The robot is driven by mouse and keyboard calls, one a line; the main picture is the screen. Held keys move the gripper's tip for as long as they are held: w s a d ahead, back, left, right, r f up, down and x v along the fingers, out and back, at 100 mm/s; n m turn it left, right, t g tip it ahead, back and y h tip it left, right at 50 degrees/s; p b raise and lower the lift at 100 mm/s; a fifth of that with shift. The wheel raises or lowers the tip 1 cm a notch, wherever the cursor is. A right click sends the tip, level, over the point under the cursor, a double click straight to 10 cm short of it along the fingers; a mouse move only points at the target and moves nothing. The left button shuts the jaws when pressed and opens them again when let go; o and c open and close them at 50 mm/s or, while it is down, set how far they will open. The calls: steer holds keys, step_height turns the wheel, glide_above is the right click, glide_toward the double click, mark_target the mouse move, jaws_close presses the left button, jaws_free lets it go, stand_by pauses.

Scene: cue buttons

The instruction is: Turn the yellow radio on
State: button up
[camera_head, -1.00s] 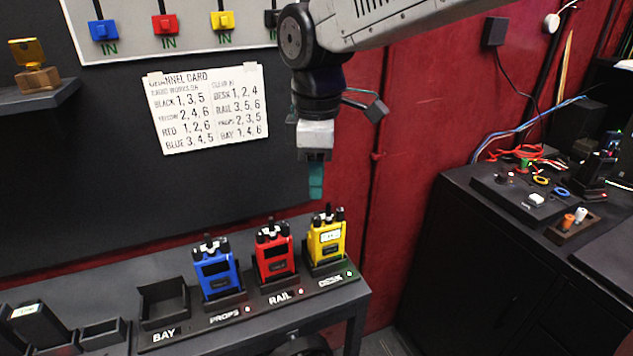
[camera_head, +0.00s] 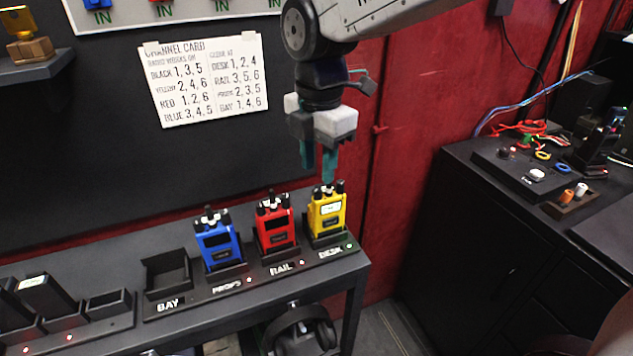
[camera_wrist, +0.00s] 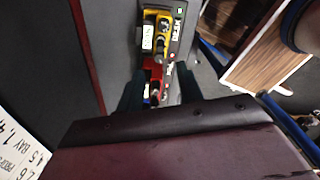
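The yellow radio (camera_head: 326,214) stands upright in the dock slot labelled DESK at the right end of the rack. It has dark knobs and a stub antenna on top and a pale label or screen on its front. In the wrist view the yellow radio (camera_wrist: 154,38) shows beyond the fingers. My gripper (camera_head: 319,165) hangs just above the yellow radio, fingers pointing down and spread apart with nothing between them. In the wrist view the finger tips (camera_wrist: 160,92) lie either side of the red radio's line of sight.
The red radio (camera_head: 275,225) stands in the RAIL slot, close left of the yellow one. The blue radio (camera_head: 217,243) is in the PROPS slot. The BAY slot (camera_head: 167,273) is empty. A channel card (camera_head: 205,80) hangs on the wall behind. Headphones (camera_head: 302,328) hang below the shelf.

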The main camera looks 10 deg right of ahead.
mark_target(317, 189)
step_height(317, 189, down, 5)
steer(key=shift+r, duration=0.1)
steer(key=shift+c, duration=0.4)
jaws_close()
steer(key=shift+w+m, duration=0.1)
steer(key=shift+m, duration=2.3)
steer(key=shift+o, duration=0.4)
jaws_free()
step_height(317, 189, up, 8)
steer(key=shift+f, duration=0.1)
